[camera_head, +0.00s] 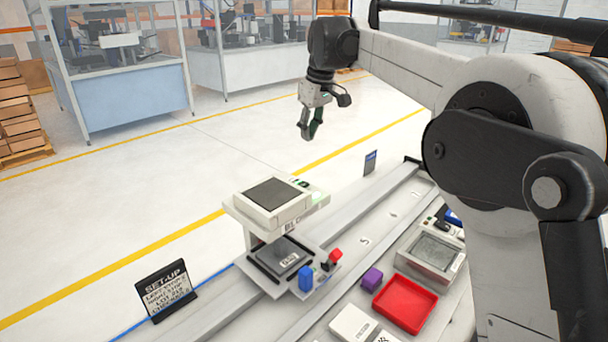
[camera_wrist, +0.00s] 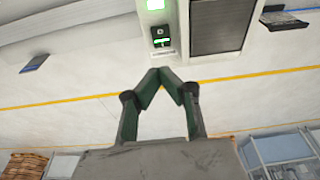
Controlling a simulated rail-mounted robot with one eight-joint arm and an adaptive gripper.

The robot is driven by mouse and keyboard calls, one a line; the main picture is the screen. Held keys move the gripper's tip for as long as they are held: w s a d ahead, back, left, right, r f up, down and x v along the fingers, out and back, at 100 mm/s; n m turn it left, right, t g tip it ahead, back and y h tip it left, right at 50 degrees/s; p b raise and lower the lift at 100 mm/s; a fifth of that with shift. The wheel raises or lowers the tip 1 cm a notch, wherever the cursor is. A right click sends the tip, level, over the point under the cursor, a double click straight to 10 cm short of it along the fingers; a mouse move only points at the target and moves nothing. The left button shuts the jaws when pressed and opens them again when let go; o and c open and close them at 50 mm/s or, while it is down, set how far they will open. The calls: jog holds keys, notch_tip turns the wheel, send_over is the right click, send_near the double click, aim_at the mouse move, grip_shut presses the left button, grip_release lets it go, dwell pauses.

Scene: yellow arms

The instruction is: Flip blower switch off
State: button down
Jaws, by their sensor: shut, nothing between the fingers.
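The blower is probably the white box (camera_head: 285,198) with a dark grille on top, raised on a stand in the head view. On its top, beside the grille, a small dark switch panel (camera_head: 303,183) shows; in the wrist view the panel (camera_wrist: 161,37) has a green lit strip. A bright green light (camera_wrist: 155,4) is next to it at the top edge. The switch's exact position is too small to read. My gripper (camera_head: 309,137) hangs above and beyond the box, apart from it. In the wrist view its green fingertips (camera_wrist: 168,72) meet, with nothing between them.
A set-up sign (camera_head: 167,290) stands left of the box. A blue part (camera_head: 306,279), a red part (camera_head: 335,258), a purple block (camera_head: 372,279) and a red tray (camera_head: 405,303) are on the bench. A small dark sign (camera_head: 370,162) stands at the back edge. Air around my gripper is clear.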

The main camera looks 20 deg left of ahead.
aim_at(303, 184)
jog(key=shift+f, duration=0.1)
jog(key=x, duration=0.4)
jog(key=p+x, duration=0.1)
jog(key=x, duration=0.3)
jog(key=d+x, duration=0.1)
jog(key=x, duration=0.3)
jog(key=shift+s+f, duration=0.15)
jog(key=shift+f, duration=0.75)
jog(key=shift+s+d+f+t+y+b, duration=0.15)
jog(key=shift+f+y+b, duration=0.15)
jog(key=shift+f+b, duration=0.15)
jog(key=shift+s+d+f+t+y+b, duration=0.15)
jog(key=shift+f+y+b, duration=0.15)
jog(key=shift+b, duration=0.25)
jog(key=shift+w+r+p, duration=0.1)
jog(key=shift+r+p, duration=0.2)
jog(key=shift+a, duration=0.15)
